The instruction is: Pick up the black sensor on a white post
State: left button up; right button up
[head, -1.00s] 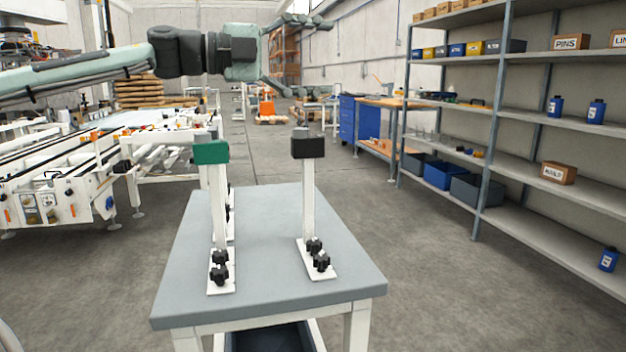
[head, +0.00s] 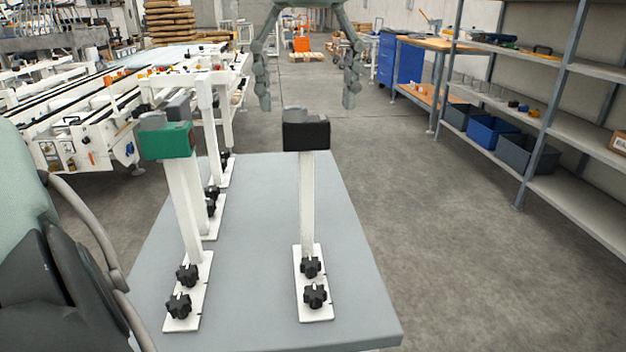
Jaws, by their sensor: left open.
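The black sensor (head: 306,130) sits on top of an upright white post (head: 307,205). The post's white foot plate, with two black knobs, rests on the grey table (head: 255,300). My left gripper (head: 307,104) points downward with its two fingers wide apart and nothing between them. In the picture its fingertips are above and to either side of the sensor and appear apart from it; the depth between them is hard to tell. My right gripper is not in view.
A green sensor (head: 166,141) on a white post stands to the left, with more white posts behind it. A white conveyor (head: 100,110) lies at the back left. Shelves (head: 570,130) with bins stand at the right. The floor right of the table is clear.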

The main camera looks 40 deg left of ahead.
aim_at(307, 121)
pick_arm(q)
jog(key=f, duration=0.6)
jog(key=shift+s+f, duration=0.2)
jog(key=shift+f, duration=0.05)
jog(key=shift+c, duration=0.3)
jog(key=shift+r, duration=0.1)
grip_shut()
